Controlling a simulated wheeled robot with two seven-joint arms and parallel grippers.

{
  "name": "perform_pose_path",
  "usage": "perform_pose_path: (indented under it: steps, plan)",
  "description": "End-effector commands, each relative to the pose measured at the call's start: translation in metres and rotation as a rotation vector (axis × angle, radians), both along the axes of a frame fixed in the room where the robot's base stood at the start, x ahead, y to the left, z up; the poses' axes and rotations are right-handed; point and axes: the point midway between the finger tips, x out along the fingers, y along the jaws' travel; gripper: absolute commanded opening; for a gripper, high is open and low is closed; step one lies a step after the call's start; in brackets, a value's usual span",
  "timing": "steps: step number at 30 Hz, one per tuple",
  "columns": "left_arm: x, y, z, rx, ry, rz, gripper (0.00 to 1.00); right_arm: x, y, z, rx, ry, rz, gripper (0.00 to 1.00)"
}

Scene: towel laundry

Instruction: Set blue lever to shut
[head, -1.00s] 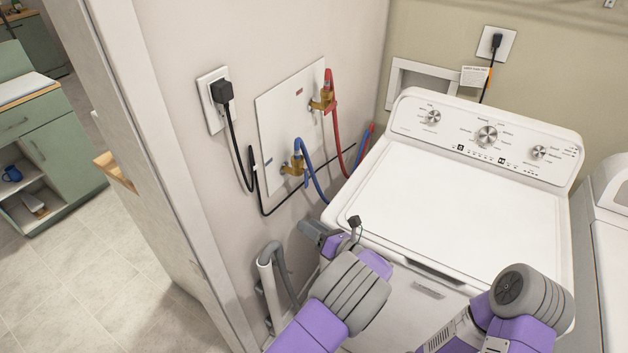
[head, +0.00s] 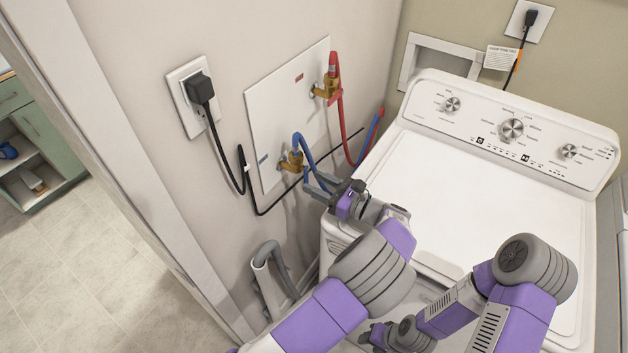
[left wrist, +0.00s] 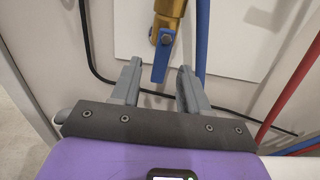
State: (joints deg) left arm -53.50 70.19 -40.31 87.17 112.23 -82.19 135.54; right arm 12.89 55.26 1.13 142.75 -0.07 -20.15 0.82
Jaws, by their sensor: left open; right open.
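The blue lever (left wrist: 161,58) hangs down from the brass valve (left wrist: 170,8) in the left wrist view. In the head view the brass valve (head: 290,163) sits low on the white wall plate, with a blue hose. My left gripper (head: 312,181) is open just in front of it. In the left wrist view the lever shows between the two fingertips (left wrist: 160,68), with space on both sides; contact is not visible. My right gripper (head: 368,336) is low in front of the washer, small and partly hidden by my arm.
A red-hosed valve (head: 327,90) is higher on the white plate (head: 275,110). A black cord (head: 235,165) and plug (head: 199,88) are to the left. The washer (head: 470,190) stands right of my left gripper. A grey drain hose (head: 272,265) is below.

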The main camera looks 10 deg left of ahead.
Motion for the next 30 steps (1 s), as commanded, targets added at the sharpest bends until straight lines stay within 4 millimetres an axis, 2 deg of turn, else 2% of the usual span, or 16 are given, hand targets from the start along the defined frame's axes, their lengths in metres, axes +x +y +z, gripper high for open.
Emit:
perform_pose_path:
  steps: [4,13,22,30]
  plan:
    - [0.0042,0.0121,0.0002,0.000,0.001,0.000,0.45,0.0004,-0.0001,0.0000,0.000,-0.001,0.000,0.43]
    - [0.0054,0.0149,0.0001,-0.001,0.001,-0.001,0.45,0.0005,-0.0001,0.0000,0.000,-0.001,0.000,0.43]
    - [0.0053,0.0147,0.0001,0.000,0.001,-0.001,0.00,0.0005,0.0000,0.0000,0.000,-0.001,0.000,0.43]
    - [0.0049,0.0147,-0.0002,0.003,0.012,-0.001,0.00,0.0005,0.0000,-0.0012,0.000,-0.001,0.000,0.43]
